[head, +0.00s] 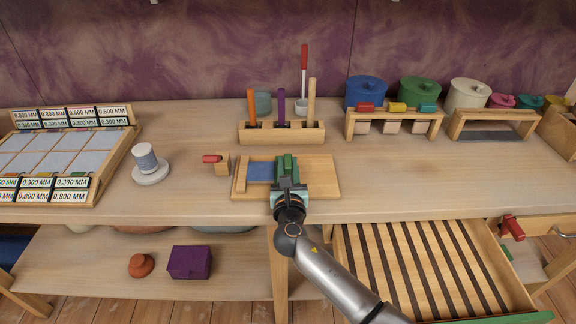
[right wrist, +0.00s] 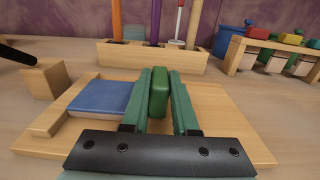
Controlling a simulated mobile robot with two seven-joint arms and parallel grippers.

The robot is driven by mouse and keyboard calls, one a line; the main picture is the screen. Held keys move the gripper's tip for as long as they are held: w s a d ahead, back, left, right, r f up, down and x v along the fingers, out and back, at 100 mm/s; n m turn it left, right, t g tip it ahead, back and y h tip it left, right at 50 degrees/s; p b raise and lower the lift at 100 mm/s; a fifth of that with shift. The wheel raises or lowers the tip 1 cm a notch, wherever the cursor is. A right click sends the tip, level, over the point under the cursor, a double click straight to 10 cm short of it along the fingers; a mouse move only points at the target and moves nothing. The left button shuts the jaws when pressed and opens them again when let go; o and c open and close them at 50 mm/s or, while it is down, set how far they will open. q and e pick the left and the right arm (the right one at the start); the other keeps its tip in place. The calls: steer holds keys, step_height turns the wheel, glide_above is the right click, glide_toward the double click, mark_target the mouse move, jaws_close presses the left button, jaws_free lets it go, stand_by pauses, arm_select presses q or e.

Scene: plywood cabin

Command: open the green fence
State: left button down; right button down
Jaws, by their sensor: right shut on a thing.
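The green fence (head: 288,160) is an upright green bar on a flat wooden board (head: 322,178) on the bench. A blue panel (head: 261,172) lies on the board to its left. My right gripper (head: 287,172) reaches in from the front. In the right wrist view, the green fence (right wrist: 158,96) stands between my right gripper's two green fingers (right wrist: 160,74), which are shut on it. The blue panel (right wrist: 101,98) lies beside the left finger. My left gripper is not in view.
A wooden block with a red knob (head: 215,161) stands just left of the board. Behind it is a holder (head: 280,134) with several coloured handles. A white knob on a disc (head: 149,168) stands further left. A slatted drawer (head: 430,262) is pulled out below at right.

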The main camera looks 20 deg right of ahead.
steer(key=shift+d, duration=0.1)
stand_by(0.7)
steer(key=d+p, duration=0.1)
steer(key=d, duration=0.1)
steer(key=s+d+p, duration=0.1)
steer(key=d, duration=0.2)
steer(key=s+d+p, duration=0.1)
steer(key=d, duration=0.1)
steer(key=shift+s+d, duration=0.1)
steer(key=shift+d, duration=0.1)
steer(key=shift+s+d, duration=0.1)
steer(key=shift+d, duration=0.15)
steer(key=c, duration=0.7)
jaws_free()
steer(key=v, duration=1.2)
steer(key=shift+s+a, duration=0.1)
steer(key=shift+s, duration=0.15)
